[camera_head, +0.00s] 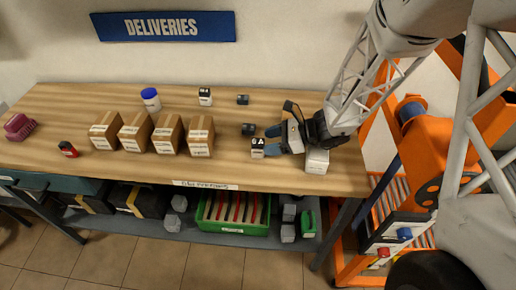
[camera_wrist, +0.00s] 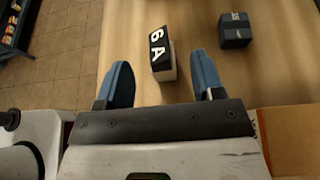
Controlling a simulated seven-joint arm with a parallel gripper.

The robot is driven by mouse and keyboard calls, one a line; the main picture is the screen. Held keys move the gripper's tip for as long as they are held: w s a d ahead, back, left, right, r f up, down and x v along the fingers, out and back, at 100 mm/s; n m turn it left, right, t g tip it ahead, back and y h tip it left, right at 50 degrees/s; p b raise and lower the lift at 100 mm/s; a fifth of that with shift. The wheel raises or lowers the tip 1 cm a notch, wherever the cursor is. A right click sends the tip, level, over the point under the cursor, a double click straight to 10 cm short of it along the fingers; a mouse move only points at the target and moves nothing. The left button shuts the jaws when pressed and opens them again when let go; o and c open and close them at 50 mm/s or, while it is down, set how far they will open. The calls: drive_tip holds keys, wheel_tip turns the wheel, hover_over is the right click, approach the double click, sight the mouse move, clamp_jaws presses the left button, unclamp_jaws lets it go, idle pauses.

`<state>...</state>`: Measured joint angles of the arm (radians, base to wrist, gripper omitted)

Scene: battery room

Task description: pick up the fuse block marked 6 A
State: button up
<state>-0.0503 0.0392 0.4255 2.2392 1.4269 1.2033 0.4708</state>
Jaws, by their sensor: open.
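The fuse block marked 6 A (camera_wrist: 162,55) stands on the wooden table, with a black face bearing white "6 A" and a pale body. In the wrist view it lies between the fingertips of my gripper (camera_wrist: 160,75), slightly beyond them, with a gap on both sides. In the head view the block (camera_head: 258,148) stands near the table's front edge, just left of the blue fingers of my gripper (camera_head: 270,139). My gripper is open and holds nothing.
A dark block (camera_wrist: 235,31) stands beyond the right finger; the head view shows a dark block (camera_head: 248,129) behind the 6 A block. Another dark block (camera_head: 243,99) and a black-and-white block (camera_head: 205,96) stand farther back. A white box (camera_head: 317,161) is right; cardboard boxes (camera_head: 200,137) are left.

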sight(258, 144)
drive_tip(key=shift+x, duration=2.15)
drive_tip(key=shift+c, duration=0.2)
drive_tip(key=c, duration=1)
